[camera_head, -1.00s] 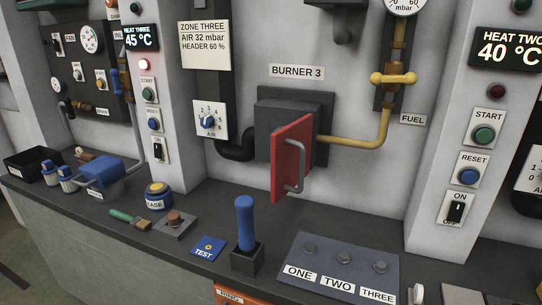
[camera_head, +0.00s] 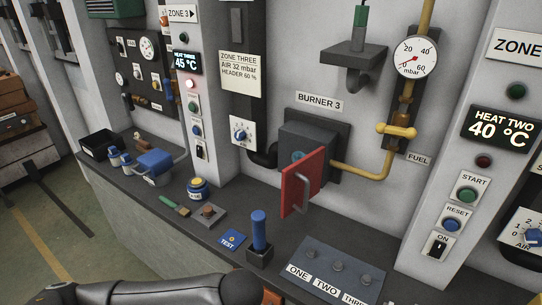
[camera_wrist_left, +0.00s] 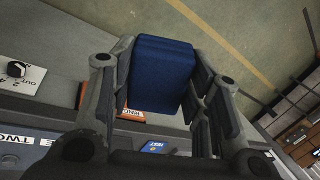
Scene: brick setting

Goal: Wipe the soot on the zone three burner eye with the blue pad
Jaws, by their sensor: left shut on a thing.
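In the left wrist view my left gripper (camera_wrist_left: 163,88) is shut on the blue pad (camera_wrist_left: 160,62), a thick dark-blue block between its two fingers. My left arm crosses the bottom of the head view; its gripper is not seen there. The burner 3 housing (camera_head: 306,139) is on the back wall, with its red door (camera_head: 300,183) standing open towards me. A small round bluish eye (camera_head: 297,157) shows on the housing's front, just left of the door's top edge. Soot on it is too small to tell. My right gripper is not in view.
On the bench below the burner stand a blue-handled tool in a black holder (camera_head: 259,252), a blue TEST card (camera_head: 231,239), a grease tin (camera_head: 198,189) and a numbered panel (camera_head: 330,268). A yellow fuel pipe (camera_head: 372,171) runs right of the door.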

